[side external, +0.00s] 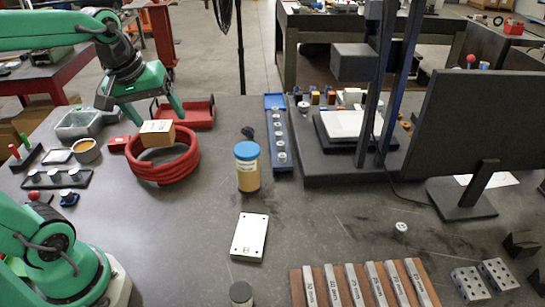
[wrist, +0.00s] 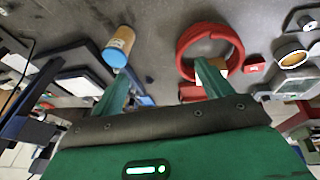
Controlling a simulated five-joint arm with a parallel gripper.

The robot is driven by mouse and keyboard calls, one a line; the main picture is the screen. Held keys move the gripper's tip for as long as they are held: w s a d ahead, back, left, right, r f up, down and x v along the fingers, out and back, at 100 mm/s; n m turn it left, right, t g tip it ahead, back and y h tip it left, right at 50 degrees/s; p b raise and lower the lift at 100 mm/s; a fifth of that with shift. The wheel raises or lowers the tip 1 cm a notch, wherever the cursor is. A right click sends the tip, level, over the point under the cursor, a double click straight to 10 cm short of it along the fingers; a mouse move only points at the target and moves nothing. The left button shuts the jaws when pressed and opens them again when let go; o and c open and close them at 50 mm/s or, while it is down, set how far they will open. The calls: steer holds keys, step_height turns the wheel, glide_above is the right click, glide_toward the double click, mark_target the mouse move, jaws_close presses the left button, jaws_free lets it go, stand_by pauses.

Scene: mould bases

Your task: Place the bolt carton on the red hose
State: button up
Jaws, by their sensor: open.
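The bolt carton (side external: 157,133), a small tan box, rests on the far side of the coiled red hose (side external: 163,170) in the side external view. It looks roughly level. In the wrist view, the red hose (wrist: 184,52) is a ring, and the carton (wrist: 222,66) shows at its lower edge, partly hidden by a finger. My gripper (side external: 160,116) is open above and around the carton, with fingers spread to either side. In the wrist view, my gripper (wrist: 163,78) has an empty gap between its fingers, and the carton is not clamped.
A jar with a blue lid (side external: 248,166) stands right of the hose. A red tray (side external: 199,114) lies behind it. A round tin (side external: 86,151) and a small red box (side external: 119,143) are at its left. A white plate (side external: 249,237) lies in front, with bare table around it.

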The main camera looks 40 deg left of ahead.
steer(key=s+d+f+m+t, duration=0.1)
steer(key=s+d+f+m, duration=0.1)
steer(key=s+d+m, duration=0.3)
steer(key=shift+s+d+m+t+h, duration=0.25)
steer(key=shift+s+m+t+h, duration=0.2)
steer(key=shift+m, duration=1.35)
